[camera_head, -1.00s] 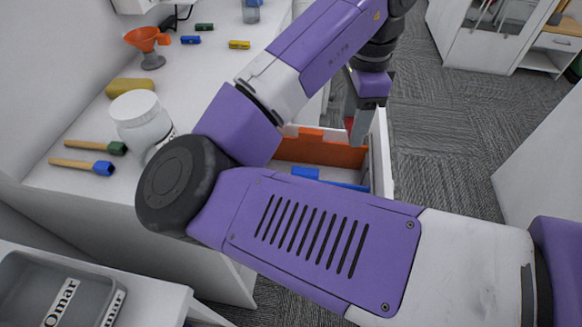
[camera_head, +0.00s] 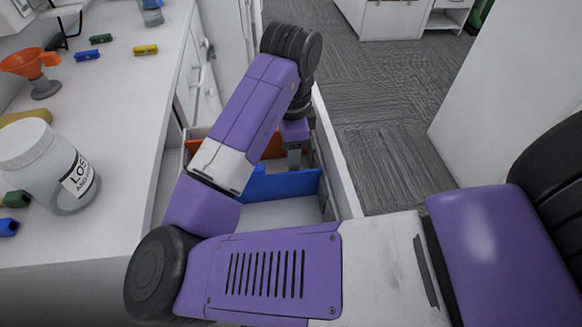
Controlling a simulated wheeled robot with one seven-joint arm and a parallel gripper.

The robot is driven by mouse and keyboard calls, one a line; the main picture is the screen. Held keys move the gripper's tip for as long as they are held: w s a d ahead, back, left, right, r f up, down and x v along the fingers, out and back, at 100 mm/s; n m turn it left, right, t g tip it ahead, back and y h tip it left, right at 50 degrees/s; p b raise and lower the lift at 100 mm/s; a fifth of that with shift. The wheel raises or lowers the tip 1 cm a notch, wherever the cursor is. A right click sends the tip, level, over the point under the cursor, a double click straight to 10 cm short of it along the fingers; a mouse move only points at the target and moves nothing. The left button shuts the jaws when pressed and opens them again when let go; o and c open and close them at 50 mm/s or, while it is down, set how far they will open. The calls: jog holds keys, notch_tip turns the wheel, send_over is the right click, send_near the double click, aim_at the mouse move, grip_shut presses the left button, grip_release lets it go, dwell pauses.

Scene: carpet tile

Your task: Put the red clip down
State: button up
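My gripper (camera_head: 294,160) points down inside an open white drawer (camera_head: 338,160), between an orange divider (camera_head: 273,147) and a blue divider (camera_head: 285,184). Its fingertips are small and partly hidden behind the blue divider, so I cannot tell whether they are open or shut. The red clip is not visible now. My own arm covers much of the drawer's left side.
On the white counter (camera_head: 130,120) are a green clip (camera_head: 101,39), a blue clip (camera_head: 87,55), a yellow clip (camera_head: 145,49), an orange funnel (camera_head: 30,64) and a labelled jar (camera_head: 50,165). Carpeted floor (camera_head: 385,130) is clear right of the drawer.

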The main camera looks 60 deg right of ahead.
jog(key=shift+f+b, duration=0.4)
jog(key=shift+f, duration=1.9)
jog(key=shift+f, duration=0.1)
jog(key=shift+f, duration=0.15)
jog(key=o, duration=1.1)
jog(key=shift+o, duration=0.2)
notch_tip(320, 180, up, 13)
jog(key=shift+f+p, duration=0.2)
jog(key=shift+p, duration=1.05)
